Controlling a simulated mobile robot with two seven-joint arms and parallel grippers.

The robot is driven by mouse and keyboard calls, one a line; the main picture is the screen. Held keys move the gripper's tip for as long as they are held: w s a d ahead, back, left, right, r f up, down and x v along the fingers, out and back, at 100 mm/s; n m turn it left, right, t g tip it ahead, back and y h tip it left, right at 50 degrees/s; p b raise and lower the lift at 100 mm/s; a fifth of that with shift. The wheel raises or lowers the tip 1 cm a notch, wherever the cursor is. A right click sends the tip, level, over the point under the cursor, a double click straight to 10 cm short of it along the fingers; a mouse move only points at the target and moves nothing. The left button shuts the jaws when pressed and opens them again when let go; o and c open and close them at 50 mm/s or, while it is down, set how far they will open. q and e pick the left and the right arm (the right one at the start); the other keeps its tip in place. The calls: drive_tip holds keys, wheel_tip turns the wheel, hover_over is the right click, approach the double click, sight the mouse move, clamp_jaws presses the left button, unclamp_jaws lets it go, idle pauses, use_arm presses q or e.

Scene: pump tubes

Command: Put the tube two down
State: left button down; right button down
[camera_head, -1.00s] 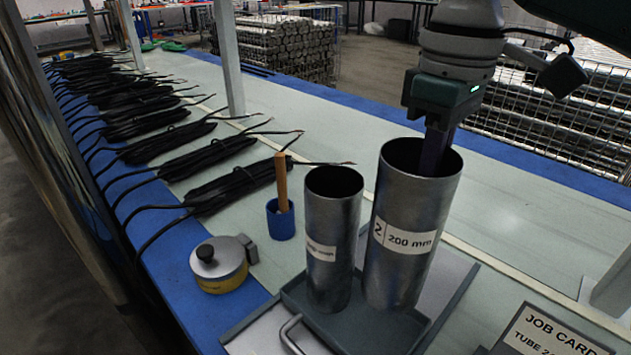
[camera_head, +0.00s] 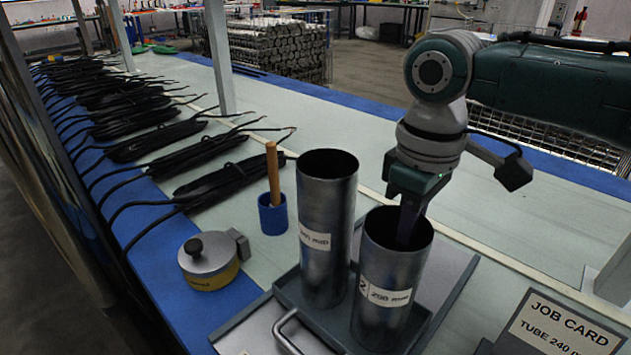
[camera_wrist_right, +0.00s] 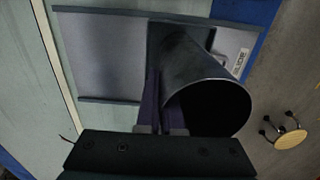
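Tube two (camera_head: 388,285), a grey metal cylinder labelled "2" and "200 mm", stands upright at the right of the small grey tray (camera_head: 326,328). Its lower end looks down in the tray, but I cannot tell if it touches the floor. My right gripper (camera_head: 407,232) is at its open top with a finger inside the mouth. In the right wrist view the fingers (camera_wrist_right: 162,112) are close together at the rim of tube two (camera_wrist_right: 195,68) and look closed on its wall. Another metal tube (camera_head: 325,235) stands upright beside it on the left. My left gripper is not in view.
A yellow-and-grey round pot with a black knob (camera_head: 209,262) and a blue cup (camera_head: 272,215) holding a wooden stick stand left of the tubes. Black cable bundles (camera_head: 215,190) line the bench. A job card (camera_head: 560,328) stands at front right. The pale bench behind is clear.

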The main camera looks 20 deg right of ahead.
drive_tip(key=shift+f, duration=0.1)
drive_tip(key=c, duration=1.5)
unclamp_jaws()
drive_tip(key=o, duration=0.4)
drive_tip(key=shift+o, duration=0.2)
wheel_tip(320, 180, up, 11)
drive_tip(key=p, duration=0.3)
drive_tip(key=shift+r+p, duration=0.3)
drive_tip(key=shift+r, duration=0.35)
